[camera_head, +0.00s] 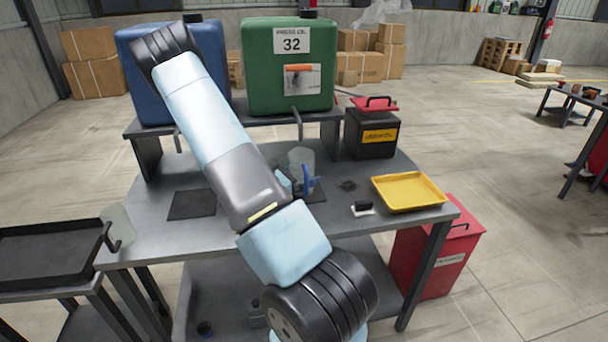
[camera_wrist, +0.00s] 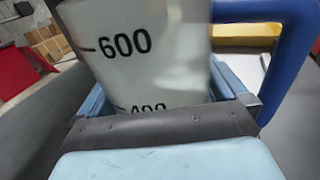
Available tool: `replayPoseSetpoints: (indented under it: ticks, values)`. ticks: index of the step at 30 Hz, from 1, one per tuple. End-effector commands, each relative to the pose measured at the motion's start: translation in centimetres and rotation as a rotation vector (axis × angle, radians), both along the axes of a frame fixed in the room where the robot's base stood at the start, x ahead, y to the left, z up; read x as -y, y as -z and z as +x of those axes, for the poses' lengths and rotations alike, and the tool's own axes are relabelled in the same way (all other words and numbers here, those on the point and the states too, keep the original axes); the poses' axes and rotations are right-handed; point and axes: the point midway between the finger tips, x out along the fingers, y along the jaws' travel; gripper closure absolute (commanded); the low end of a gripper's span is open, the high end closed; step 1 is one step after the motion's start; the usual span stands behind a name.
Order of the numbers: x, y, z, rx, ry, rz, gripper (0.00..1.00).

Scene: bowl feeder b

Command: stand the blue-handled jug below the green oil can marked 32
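The clear blue-handled jug (camera_head: 301,160) is upright in front of the green oil can marked 32 (camera_head: 291,70), just below its spout (camera_head: 297,122). A dark mat (camera_head: 316,195) shows at its foot; I cannot tell whether the jug rests on it. In the wrist view the jug (camera_wrist: 140,45) shows its 600 mark, with the blue handle (camera_wrist: 290,60) to the right. My gripper (camera_wrist: 163,100) has its light blue fingers on both sides of the jug body, close against it. In the head view my arm partly hides the gripper (camera_head: 290,183).
A blue can (camera_head: 215,50) stands left on the same raised shelf, above an empty mat (camera_head: 191,204). A black-handled clear jug (camera_head: 118,228) is at the left. A black box (camera_head: 371,133), yellow tray (camera_head: 408,191) and small black-and-white block (camera_head: 362,208) are at right.

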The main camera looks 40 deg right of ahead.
Motion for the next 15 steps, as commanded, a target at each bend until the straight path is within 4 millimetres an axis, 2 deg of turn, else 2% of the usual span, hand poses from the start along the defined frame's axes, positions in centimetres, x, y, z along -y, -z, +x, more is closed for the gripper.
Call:
replayPoseSetpoints:
  ticks: [8,15]
  values:
    - [0.0,-0.3,0.0,0.001,-0.001,0.000,0.00]
    - [-3.5,-0.2,0.7,0.001,-0.006,0.002,0.00]
